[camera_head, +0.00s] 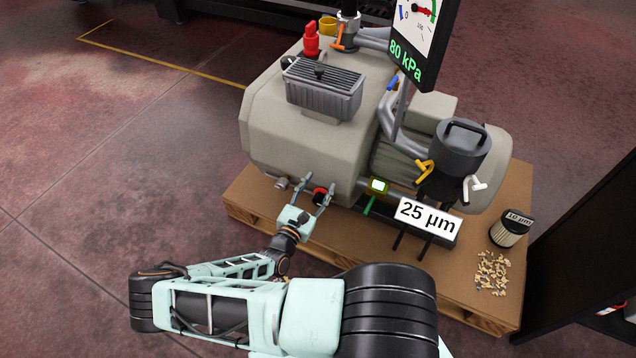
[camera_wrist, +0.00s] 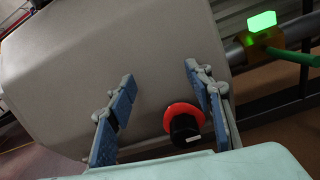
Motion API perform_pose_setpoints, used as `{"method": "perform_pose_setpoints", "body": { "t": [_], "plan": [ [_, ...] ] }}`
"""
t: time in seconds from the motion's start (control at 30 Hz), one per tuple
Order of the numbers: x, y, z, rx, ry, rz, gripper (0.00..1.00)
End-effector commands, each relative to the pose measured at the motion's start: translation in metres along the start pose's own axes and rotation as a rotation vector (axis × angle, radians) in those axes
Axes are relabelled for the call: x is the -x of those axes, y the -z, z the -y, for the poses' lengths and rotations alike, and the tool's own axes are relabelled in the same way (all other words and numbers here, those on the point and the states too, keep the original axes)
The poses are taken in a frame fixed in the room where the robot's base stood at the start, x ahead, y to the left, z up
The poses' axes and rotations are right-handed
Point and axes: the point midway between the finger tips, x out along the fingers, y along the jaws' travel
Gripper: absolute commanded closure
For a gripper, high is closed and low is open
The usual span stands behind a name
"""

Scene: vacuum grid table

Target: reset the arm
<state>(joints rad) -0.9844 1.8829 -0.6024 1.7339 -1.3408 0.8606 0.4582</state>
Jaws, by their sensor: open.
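My gripper (camera_head: 312,193) is open, its two fingers apart, in front of the lower side of the beige vacuum tank (camera_head: 310,150). In the wrist view my gripper (camera_wrist: 165,105) shows both blue-padded fingers with nothing held. A black knob with a red collar (camera_wrist: 185,122) sits on the tank, just inside the right finger. The same knob (camera_head: 320,195) shows between the fingers in the head view. I cannot tell whether a finger touches it. My arm reaches in from the bottom of the head view.
A lit green indicator (camera_head: 378,185) with a green lever is right of the knob. A "25 µm" sign (camera_head: 427,216) stands on the wooden pallet (camera_head: 350,250). A "10 µm" filter (camera_head: 511,229) and scattered pellets (camera_head: 492,272) lie right. The floor left is clear.

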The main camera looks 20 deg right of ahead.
Motion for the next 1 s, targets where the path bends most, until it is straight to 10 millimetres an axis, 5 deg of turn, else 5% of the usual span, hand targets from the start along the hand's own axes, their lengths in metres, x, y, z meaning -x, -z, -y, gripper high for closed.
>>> {"method": "perform_pose_setpoints", "body": {
  "t": [0.2,0.77,1.0],
  "plan": [
    [0.000,-0.016,-0.002,-0.001,0.000,0.000,0.53],
    [0.000,-0.017,-0.004,-0.003,0.002,-0.001,0.53],
    [0.013,-0.031,-0.032,-0.100,0.072,-0.046,0.53]
  ]
}}
